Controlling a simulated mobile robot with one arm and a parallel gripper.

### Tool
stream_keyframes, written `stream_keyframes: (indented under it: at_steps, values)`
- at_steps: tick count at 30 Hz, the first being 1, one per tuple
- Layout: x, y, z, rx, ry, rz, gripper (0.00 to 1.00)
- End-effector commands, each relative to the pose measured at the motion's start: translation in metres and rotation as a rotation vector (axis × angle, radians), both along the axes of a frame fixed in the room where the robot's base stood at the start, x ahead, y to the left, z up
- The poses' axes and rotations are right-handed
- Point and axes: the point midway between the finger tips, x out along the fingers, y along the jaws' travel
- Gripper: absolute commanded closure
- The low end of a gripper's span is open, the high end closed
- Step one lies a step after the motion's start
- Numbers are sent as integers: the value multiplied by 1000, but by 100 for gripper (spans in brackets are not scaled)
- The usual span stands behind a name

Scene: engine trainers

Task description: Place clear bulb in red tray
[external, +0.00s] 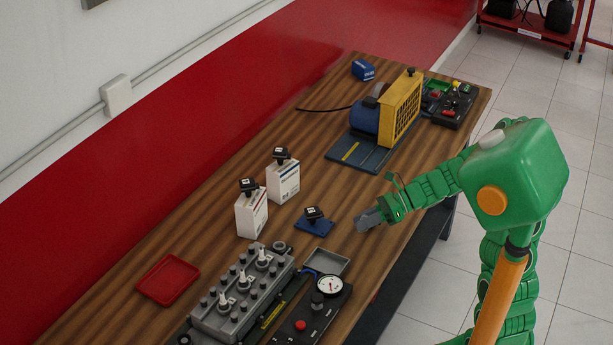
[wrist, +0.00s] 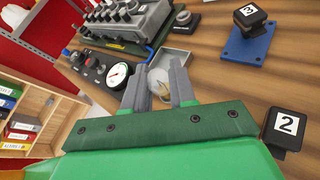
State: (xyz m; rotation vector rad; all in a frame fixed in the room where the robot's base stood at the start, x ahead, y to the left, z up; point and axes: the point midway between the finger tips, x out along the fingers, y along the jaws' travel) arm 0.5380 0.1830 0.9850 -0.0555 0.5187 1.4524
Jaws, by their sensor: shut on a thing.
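The red tray (external: 168,279) lies flat on the wooden table at the left in the external view, and it looks empty. My gripper (external: 365,223) is over the table's right side, well to the right of the tray. In the wrist view my gripper (wrist: 157,69) is shut on the clear bulb (wrist: 159,82), which shows as pale glass with a yellowish part between the fingers. The bulb cannot be made out in the external view.
A grey tray (external: 326,262), a gauge panel (external: 314,312) and a grey engine block (external: 240,298) lie between my gripper and the red tray. A blue stand (external: 314,224) and white boxes (external: 283,181) stand nearby. A yellow-and-blue machine (external: 398,108) is at the back.

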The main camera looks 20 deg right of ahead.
Motion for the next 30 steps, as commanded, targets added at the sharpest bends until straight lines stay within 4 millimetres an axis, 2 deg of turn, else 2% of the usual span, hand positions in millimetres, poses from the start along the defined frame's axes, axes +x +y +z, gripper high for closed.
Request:
stream_keyframes:
  at_steps: [12, 20, 30]
  values:
    - [0, 0, 57, -2, -10, 0, 100]
    - [0, 0, 84, -2, -9, 1, 100]
    - [15, 30, 79, -4, -18, 35, 100]
